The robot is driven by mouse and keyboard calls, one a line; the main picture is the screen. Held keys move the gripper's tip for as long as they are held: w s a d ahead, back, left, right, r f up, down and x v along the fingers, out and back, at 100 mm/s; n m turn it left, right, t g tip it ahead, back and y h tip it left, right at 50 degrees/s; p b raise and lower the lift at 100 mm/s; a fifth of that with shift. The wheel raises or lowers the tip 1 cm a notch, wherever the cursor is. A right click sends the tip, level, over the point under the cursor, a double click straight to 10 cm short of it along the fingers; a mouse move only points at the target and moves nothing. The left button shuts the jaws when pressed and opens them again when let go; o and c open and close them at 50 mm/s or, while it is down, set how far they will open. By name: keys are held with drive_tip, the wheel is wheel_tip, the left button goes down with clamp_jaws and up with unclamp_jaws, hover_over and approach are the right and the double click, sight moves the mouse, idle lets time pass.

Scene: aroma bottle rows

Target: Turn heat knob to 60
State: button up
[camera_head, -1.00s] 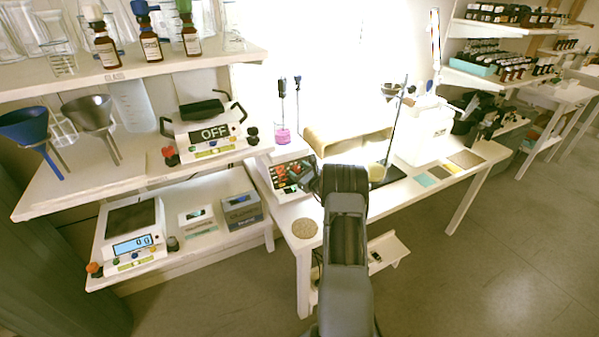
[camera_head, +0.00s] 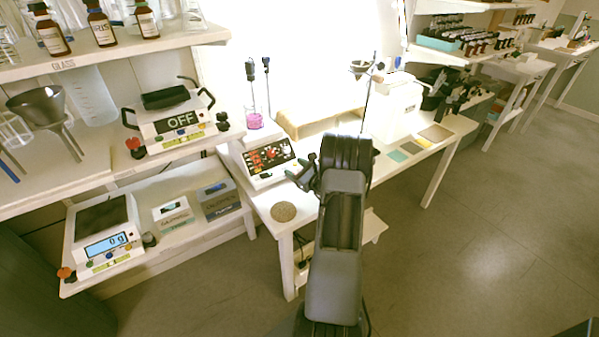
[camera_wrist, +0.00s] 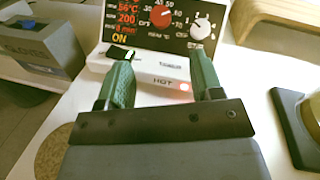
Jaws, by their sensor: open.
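The hot plate stirrer (camera_head: 247,172) stands on the white bench, with a dark control panel in front. In the wrist view its display (camera_wrist: 127,18) reads 56 °C, 200, what looks like 8 min, and ON. A red knob (camera_wrist: 162,16) with a numbered scale, apparently the heat knob, sits beside the display. A white knob (camera_wrist: 200,28) is to its right. A red light glows by the word HOT. My gripper (camera_wrist: 162,62) is open and empty in front of the panel, fingers pointing towards it, apart from the red knob. The head view shows my gripper (camera_head: 303,172) right of the panel.
A beaker of pink liquid (camera_head: 254,121) stands on the stirrer with probes above. A round cork mat (camera_head: 284,212) lies at the bench's front left. A wooden stand (camera_head: 300,125) is behind. Boxes (camera_head: 218,199) and a scale (camera_head: 104,245) occupy the left shelf.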

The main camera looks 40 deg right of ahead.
drive_tip(key=shift+s, duration=0.95)
drive_tip(key=shift+f, duration=0.15)
drive_tip(key=s+a+f+n+g+y, duration=0.1)
drive_tip(key=a, duration=0.1)
drive_tip(key=a+f+n+g+y, duration=0.1)
drive_tip(key=a+n, duration=0.1)
drive_tip(key=s+a+f+n+g+y, duration=0.1)
drive_tip(key=a+g+y, duration=0.1)
drive_tip(key=shift+s+a+f+n, duration=0.15)
drive_tip(key=shift+s+f+n, duration=0.15)
drive_tip(key=shift+s+f, duration=0.1)
drive_tip(key=s+a+r+n+g+p, duration=0.1)
drive_tip(key=s+a+r+n+g, duration=0.3)
drive_tip(key=s+a+n+g, duration=0.35)
drive_tip(key=s+a+r+n+g+p, duration=0.2)
drive_tip(key=s+a+r+n+g, duration=0.25)
drive_tip(key=a+n, duration=0.5)
drive_tip(key=s+a+r+n+t+h+p, duration=0.1)
drive_tip(key=s+a+r+n+h, duration=0.1)
drive_tip(key=a+r+n, duration=0.2)
drive_tip(key=s+a+r+n+h+p, duration=0.2)
drive_tip(key=a+r+n, duration=0.3)
drive_tip(key=r, duration=0.5)
drive_tip(key=shift+s+a+r+n+t+h, duration=0.15)
drive_tip(key=shift+s+r+n+t+h, duration=0.35)
drive_tip(key=shift+n, duration=0.5)
